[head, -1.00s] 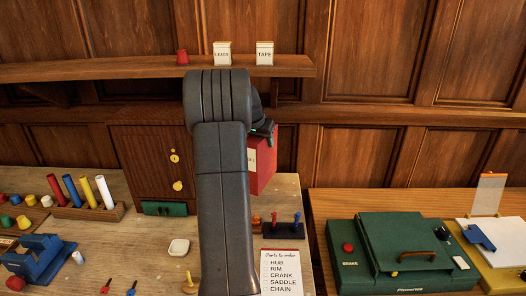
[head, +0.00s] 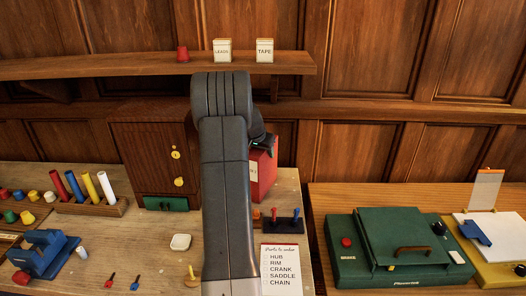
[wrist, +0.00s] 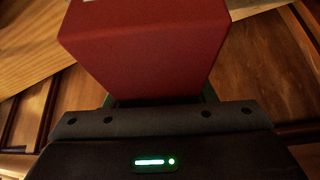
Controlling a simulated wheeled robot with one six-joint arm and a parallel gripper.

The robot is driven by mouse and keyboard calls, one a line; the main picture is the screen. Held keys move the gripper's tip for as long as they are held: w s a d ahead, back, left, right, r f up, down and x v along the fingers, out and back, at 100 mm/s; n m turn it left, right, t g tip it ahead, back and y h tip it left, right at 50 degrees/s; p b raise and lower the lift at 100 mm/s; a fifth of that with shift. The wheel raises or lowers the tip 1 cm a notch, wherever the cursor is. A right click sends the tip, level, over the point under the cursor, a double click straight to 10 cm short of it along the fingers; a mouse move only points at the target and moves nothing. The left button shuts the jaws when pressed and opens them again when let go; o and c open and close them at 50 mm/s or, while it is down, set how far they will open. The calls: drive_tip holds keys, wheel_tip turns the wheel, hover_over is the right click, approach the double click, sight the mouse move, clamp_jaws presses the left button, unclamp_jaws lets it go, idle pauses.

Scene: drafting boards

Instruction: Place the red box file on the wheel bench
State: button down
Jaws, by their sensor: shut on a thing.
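The red box file (head: 266,172) hangs upright from my gripper at the back of the left bench (head: 222,283), with a white label on its left side. My gripper (head: 268,143) is shut on its upper part; the arm hides its left portion. In the wrist view the red box file (wrist: 145,45) fills the space beyond the gripper (wrist: 155,103), and the fingertips are mostly hidden. Its lower edge is close to the bench top; I cannot tell whether it touches. No sign in view names the wheel bench.
A brown cabinet (head: 150,150) stands left of the arm. A pen stand (head: 285,225) and a parts list card (head: 280,270) lie in front of the box file. A shelf (head: 130,66) runs above. The right bench (head: 440,193) holds a green machine (head: 405,235).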

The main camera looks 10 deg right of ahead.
drive_tip(key=c, duration=0.6)
unclamp_jaws()
drive_tip(key=shift+f, duration=0.1)
drive_tip(key=b+v, duration=0.2)
drive_tip(key=v, duration=1)
